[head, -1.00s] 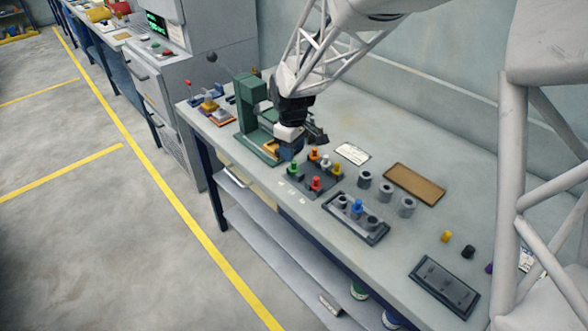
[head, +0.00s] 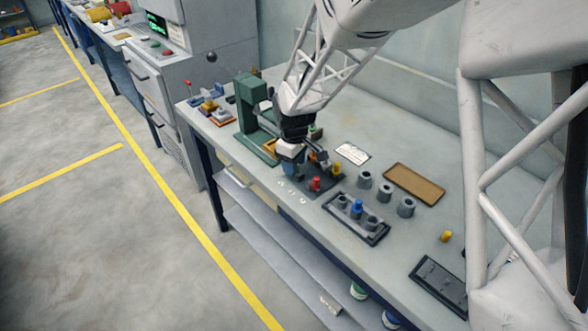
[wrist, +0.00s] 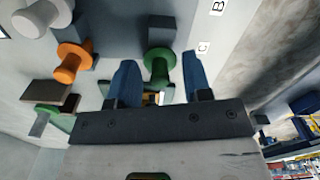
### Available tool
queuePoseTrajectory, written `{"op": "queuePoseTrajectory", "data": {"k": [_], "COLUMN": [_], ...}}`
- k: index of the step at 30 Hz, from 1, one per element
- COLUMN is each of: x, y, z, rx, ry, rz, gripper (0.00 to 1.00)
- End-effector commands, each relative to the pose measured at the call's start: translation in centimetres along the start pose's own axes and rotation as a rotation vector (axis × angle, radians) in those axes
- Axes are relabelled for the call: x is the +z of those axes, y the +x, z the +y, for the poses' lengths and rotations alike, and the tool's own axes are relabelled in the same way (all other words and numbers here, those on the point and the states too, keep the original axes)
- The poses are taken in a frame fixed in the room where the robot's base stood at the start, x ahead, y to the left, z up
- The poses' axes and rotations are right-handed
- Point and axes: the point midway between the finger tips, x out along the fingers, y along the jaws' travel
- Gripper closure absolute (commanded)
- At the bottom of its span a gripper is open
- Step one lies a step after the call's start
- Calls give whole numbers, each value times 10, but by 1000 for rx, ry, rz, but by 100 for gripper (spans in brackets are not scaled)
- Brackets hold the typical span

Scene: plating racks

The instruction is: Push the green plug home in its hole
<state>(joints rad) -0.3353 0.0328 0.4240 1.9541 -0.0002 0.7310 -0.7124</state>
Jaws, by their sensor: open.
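The green plug (wrist: 158,68) shows in the wrist view between the two blue fingers of my gripper (wrist: 160,84). My gripper is open, with a finger on each side of the plug and gaps visible beside it. In the head view my gripper (head: 303,163) is low over the left part of the dark plug plate (head: 325,186) and hides the green plug. How deep the plug sits in its hole cannot be told.
A red plug (head: 315,184) and a yellow plug (head: 337,169) stand close by my gripper. The green press (head: 252,110) is just left. A tray with a blue plug (head: 357,208) and grey cylinders (head: 385,192) lie to the right.

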Motion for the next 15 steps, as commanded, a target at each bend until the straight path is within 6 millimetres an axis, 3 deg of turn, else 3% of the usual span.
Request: {"op": "queuePoseTrajectory", "data": {"k": [12, 15], "x": [0, 0], "y": [0, 0], "z": [0, 0], "rx": [0, 0], "ry": [0, 0], "rz": [0, 0], "gripper": [55, 67]}}
